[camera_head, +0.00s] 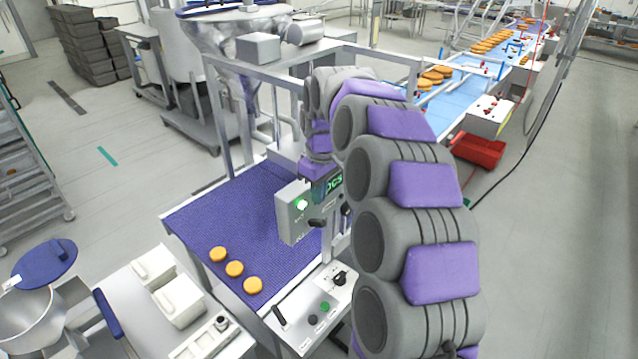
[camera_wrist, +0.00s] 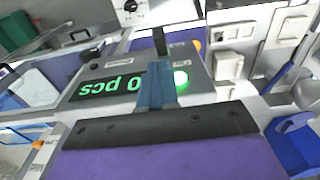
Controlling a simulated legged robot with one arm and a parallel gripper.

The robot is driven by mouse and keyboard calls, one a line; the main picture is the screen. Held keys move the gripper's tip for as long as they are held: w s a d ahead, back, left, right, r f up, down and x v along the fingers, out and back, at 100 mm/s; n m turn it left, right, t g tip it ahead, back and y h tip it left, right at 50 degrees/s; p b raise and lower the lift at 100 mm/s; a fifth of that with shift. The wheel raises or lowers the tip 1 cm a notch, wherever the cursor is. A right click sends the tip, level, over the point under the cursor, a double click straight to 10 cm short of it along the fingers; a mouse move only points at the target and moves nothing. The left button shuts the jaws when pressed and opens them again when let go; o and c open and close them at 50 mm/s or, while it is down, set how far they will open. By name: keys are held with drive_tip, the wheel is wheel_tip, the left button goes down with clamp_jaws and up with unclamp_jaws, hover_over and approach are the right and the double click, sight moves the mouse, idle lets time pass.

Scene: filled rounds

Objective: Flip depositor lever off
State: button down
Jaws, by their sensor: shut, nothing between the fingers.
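The depositor's grey control box (camera_head: 289,214) stands above the purple belt in the head view, with a lit green button (camera_head: 302,204) and a green "pcs" display (camera_head: 333,183). A black lever handle (camera_head: 318,222) sticks out low on the box. In the wrist view the display (camera_wrist: 120,88) appears upside down, the green light (camera_wrist: 181,78) is beside my fingers, and a black lever (camera_wrist: 160,42) rises just beyond their tips. My gripper (camera_wrist: 156,72) is shut and empty in front of the box. Whether it touches the lever cannot be told. My arm hides the fingers in the head view.
The purple belt (camera_head: 240,215) carries several orange rounds (camera_head: 234,269). A panel with knobs (camera_head: 318,308) is at the front. A metal frame (camera_head: 222,120) and hopper (camera_head: 225,40) stand behind.

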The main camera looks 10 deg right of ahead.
sight(325, 224)
drive_tip(key=shift+w+f, duration=0.15)
drive_tip(key=shift+f, duration=2.6)
drive_tip(key=shift+s+d+t, duration=0.15)
drive_tip(key=shift+s+t, duration=0.05)
drive_tip(key=shift+t, duration=0.1)
drive_tip(key=shift+f+y+b, duration=0.15)
drive_tip(key=shift+y+b, duration=0.15)
drive_tip(key=shift+b, duration=0.15)
drive_tip(key=t+y+b, duration=0.1)
drive_tip(key=b, duration=0.1)
drive_tip(key=s+d+f+t+b, duration=0.1)
drive_tip(key=b, duration=0.1)
drive_tip(key=s+f+t+y+b, duration=0.1)
drive_tip(key=b, duration=0.1)
drive_tip(key=shift+d+f+t+y, duration=0.2)
drive_tip(key=shift+t+y, duration=0.1)
drive_tip(key=shift+t, duration=0.1)
drive_tip(key=f+t+y+b, duration=0.1)
drive_tip(key=b, duration=0.2)
drive_tip(key=s+f+t+y+b, duration=0.1)
drive_tip(key=t+b, duration=0.1)
drive_tip(key=b, duration=0.2)
drive_tip(key=shift+d, duration=0.4)
drive_tip(key=shift+w+a, duration=0.1)
drive_tip(key=shift+w+a+r+p, duration=0.35)
drive_tip(key=shift+w+p, duration=0.1)
drive_tip(key=shift+w, duration=0.1)
drive_tip(key=shift+s, duration=0.1)
